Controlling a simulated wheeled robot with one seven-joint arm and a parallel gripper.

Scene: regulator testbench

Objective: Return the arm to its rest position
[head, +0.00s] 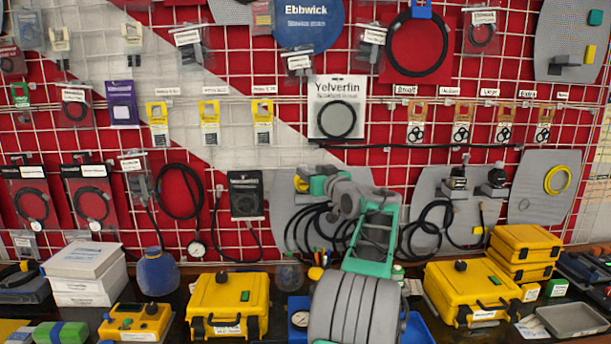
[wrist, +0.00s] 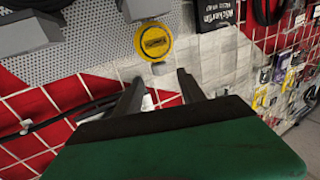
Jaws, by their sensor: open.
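My gripper (wrist: 159,76) shows in the wrist view. Its two dark fingers stand apart with nothing held between them. Its green and black body fills the bottom of that view. The fingers point toward the wall display, with a yellow round tag (wrist: 153,41) on a grey panel just beyond them. In the head view my arm, with grey and green links, rises from the bottom middle in front of the wall and bends near the grey panel. The gripper itself cannot be made out clearly there.
A red and white grid wall with hanging hoses and packets stands behind the arm. On the dark bench are a yellow case (head: 228,303) left of my arm, another yellow case (head: 470,291) right of it, stacked white boxes (head: 85,272) and a blue pot (head: 157,273).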

